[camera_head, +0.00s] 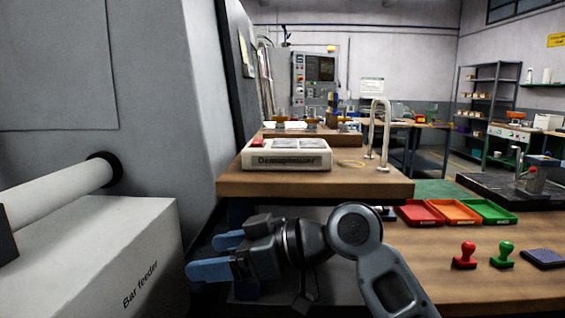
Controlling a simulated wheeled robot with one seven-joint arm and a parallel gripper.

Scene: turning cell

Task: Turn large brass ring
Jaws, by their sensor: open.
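A thin yellow, brass-coloured ring (352,163) lies on the raised wooden bench to the right of the demagnetiser; it is small in view, and I cannot tell whether it is the large brass ring. My gripper (203,256) is in the lower left-middle of the head view, with its blue fingers pointing left, apart and empty. It is in front of and below the raised bench top, well away from the ring and touching nothing that I can see.
The demagnetiser (286,155) and a pale bent-tube stand (386,125) are on the raised bench (310,187). Red, orange and green trays (492,211) and red and green stamps (465,256) are on the right-hand table. The bar feeder (120,240) blocks the left.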

